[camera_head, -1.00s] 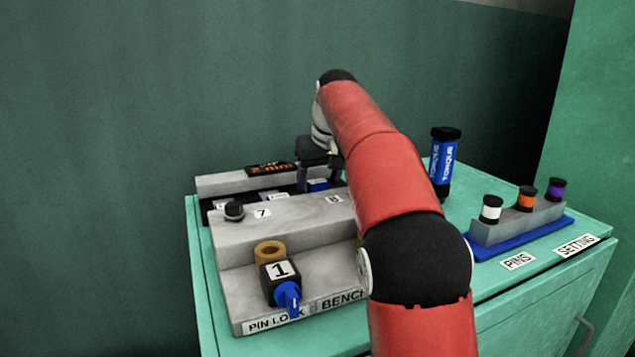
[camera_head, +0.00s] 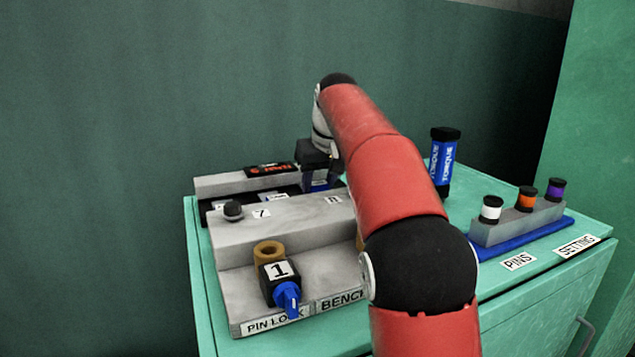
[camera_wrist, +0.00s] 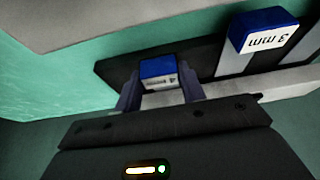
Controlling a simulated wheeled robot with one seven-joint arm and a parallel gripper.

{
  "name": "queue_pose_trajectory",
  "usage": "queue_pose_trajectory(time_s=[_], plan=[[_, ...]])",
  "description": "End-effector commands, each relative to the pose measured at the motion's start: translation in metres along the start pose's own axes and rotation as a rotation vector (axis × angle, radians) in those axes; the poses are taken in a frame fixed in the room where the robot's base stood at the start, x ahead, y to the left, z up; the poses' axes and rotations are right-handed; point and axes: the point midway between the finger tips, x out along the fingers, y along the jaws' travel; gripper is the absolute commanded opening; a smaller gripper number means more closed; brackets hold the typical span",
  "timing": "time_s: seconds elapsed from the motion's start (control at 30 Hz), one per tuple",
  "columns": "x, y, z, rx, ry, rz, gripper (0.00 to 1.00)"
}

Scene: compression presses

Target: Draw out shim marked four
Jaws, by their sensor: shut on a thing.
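The shim marked four has a blue head (camera_wrist: 158,68) with a white label reading 4, seen upside down in the wrist view. My gripper (camera_wrist: 160,88) is shut on this head, one dark finger on each side. In the head view my gripper (camera_head: 318,181) is behind the grey pin lock bench, low over the dark slot, and the arm partly hides it. A second blue-headed shim (camera_wrist: 264,30), marked 3 mm, lies apart from the fingers in the wrist view.
The pin lock bench (camera_head: 290,230) stands in front of the gripper, with a black knob (camera_head: 233,209) and a blue-handled lock (camera_head: 286,297). A blue torque cylinder (camera_head: 444,163) stands to the right. A pin rack (camera_head: 520,222) sits farther right.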

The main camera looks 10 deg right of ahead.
Motion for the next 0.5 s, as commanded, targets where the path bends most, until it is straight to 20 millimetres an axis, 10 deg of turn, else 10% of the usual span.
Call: queue_pose_trajectory(time_s=[0.5], plan=[[-0.014,0.000,0.035,0.000,-0.005,0.000,0.00]])
